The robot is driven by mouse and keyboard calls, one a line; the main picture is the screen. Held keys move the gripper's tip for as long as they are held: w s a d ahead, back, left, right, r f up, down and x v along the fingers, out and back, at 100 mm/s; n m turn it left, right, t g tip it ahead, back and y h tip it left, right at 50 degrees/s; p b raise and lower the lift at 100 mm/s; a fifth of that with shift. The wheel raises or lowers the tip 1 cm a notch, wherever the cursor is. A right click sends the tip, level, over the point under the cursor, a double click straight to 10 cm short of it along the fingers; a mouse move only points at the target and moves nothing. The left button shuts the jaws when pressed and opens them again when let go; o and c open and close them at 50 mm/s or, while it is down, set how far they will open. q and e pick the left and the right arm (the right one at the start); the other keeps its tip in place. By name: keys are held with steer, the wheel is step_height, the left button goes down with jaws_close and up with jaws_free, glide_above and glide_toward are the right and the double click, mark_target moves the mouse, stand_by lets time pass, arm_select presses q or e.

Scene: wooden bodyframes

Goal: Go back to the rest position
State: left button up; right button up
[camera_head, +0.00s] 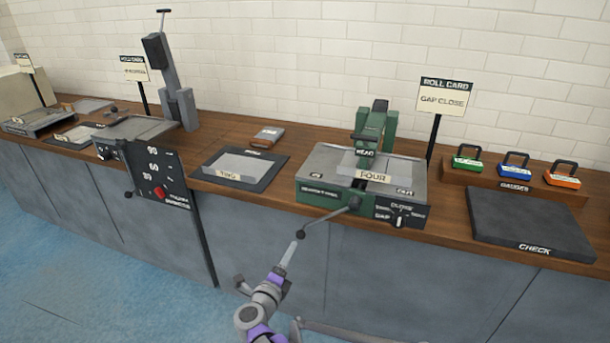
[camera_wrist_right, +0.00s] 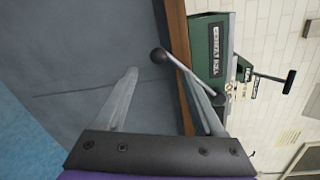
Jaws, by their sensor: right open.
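My right gripper (camera_head: 287,258) is low in front of the counter, just below the green machine's lever (camera_head: 328,219). In the right wrist view its two fingers (camera_wrist_right: 158,82) stand apart with nothing held between them. The lever's black ball knob (camera_wrist_right: 158,56) appears near the fingertips, and its rod runs behind the right finger; I cannot tell whether they touch. The green roll machine (camera_head: 325,195) sits on the counter and bears a plate marked FOUR (camera_head: 372,176). My left gripper is not in view.
The wooden counter (camera_head: 450,232) has grey cabinet fronts (camera_head: 390,285). The blue floor (camera_head: 90,275) is clear at left.

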steer(key=s+d+r+n+y, duration=0.2)
steer(key=d+r+n+y, duration=0.15)
steer(key=r+n, duration=0.3)
steer(key=s+d+r+n+y, duration=0.3)
steer(key=r+n+y, duration=0.2)
steer(key=n, duration=0.2)
steer(key=s+d+f+n+g+h, duration=0.2)
steer(key=s+d+f+n+g, duration=0.4)
steer(key=s, duration=0.5)
steer(key=s+d+f+n+g+h, duration=0.15)
steer(key=s+d+f, duration=0.25)
steer(key=s+d, duration=0.55)
steer(key=s+d+f+n+g+h, duration=0.1)
steer(key=s+d+f+n+g, duration=0.3)
steer(key=s, duration=0.9)
arm_select(q)
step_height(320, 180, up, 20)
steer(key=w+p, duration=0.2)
steer(key=p, duration=1.6)
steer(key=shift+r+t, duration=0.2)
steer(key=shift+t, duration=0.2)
arm_select(e)
step_height(320, 180, up, 20)
steer(key=w, duration=0.2)
steer(key=shift+w+d+m, duration=0.25)
steer(key=shift+d+m, duration=0.1)
steer(key=shift+m, duration=0.05)
